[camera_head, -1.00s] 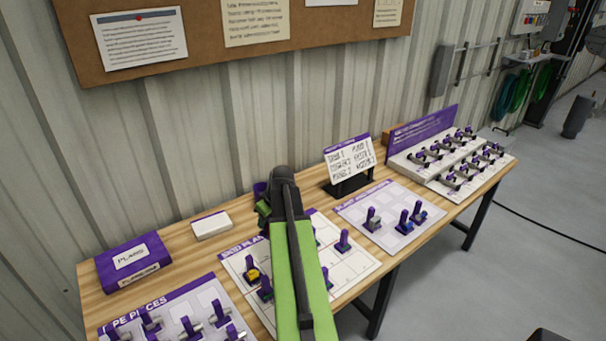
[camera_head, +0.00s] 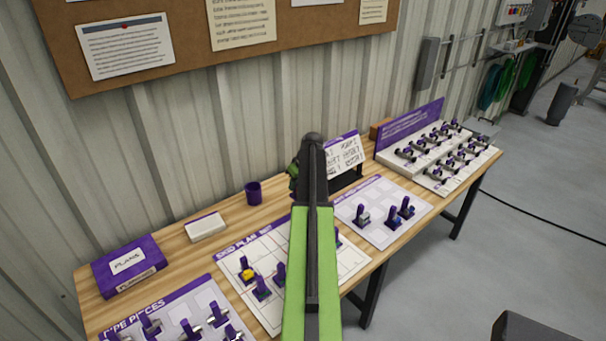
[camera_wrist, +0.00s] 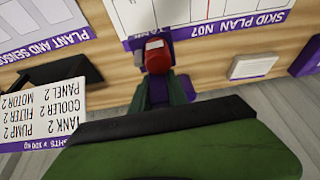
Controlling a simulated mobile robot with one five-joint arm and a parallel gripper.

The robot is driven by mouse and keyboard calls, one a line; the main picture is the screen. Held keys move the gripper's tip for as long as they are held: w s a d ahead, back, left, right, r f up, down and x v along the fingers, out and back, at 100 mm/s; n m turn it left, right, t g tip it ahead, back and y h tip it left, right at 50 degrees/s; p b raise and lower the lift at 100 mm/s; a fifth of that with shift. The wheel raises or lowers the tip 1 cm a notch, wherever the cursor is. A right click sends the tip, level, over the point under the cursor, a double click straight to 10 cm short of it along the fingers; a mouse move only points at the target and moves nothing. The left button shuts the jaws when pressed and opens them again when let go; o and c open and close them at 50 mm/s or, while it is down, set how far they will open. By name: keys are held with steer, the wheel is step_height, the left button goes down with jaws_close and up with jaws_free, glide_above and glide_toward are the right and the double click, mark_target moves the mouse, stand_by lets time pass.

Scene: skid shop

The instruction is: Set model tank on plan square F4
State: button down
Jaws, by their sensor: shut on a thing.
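My gripper (camera_wrist: 160,98) is shut on a red, rounded piece with purple parts, taken to be the model tank (camera_wrist: 157,57). In the wrist view it is held over the bench by the plan's lettered edge. The skid plan (camera_head: 268,309) is a white gridded sheet with a purple heading; it also shows in the wrist view (camera_wrist: 228,12). Several small purple-handled models stand on it, one of them yellow (camera_head: 247,273). My arm covers its right part in the head view and hides the held piece. I cannot make out which square is F4.
A white lettered card (camera_head: 345,155) stands behind my arm. A purple cup (camera_head: 253,192), a white box (camera_head: 206,228) and a purple plans box (camera_head: 129,266) sit along the back. The plant sheet (camera_head: 405,226) lies right, the pipe-pieces sheet (camera_head: 206,291) left.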

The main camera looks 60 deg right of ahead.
steer(key=d+f+b, duration=0.1)
steer(key=s+d+f+b, duration=0.1)
steer(key=f+b, duration=0.1)
steer(key=d+f+b, duration=0.1)
steer(key=b, duration=0.1)
steer(key=shift+s+f, duration=0.15)
steer(key=shift+f, duration=0.25)
stand_by(0.8)
steer(key=shift+f+b, duration=2.7)
steer(key=shift+b, duration=0.2)
steer(key=shift+f, duration=0.1)
steer(key=shift+f+b, duration=1.7)
steer(key=shift+b, duration=0.1)
steer(key=shift+f+b, duration=0.7)
steer(key=c, duration=1.2)
jaws_free()
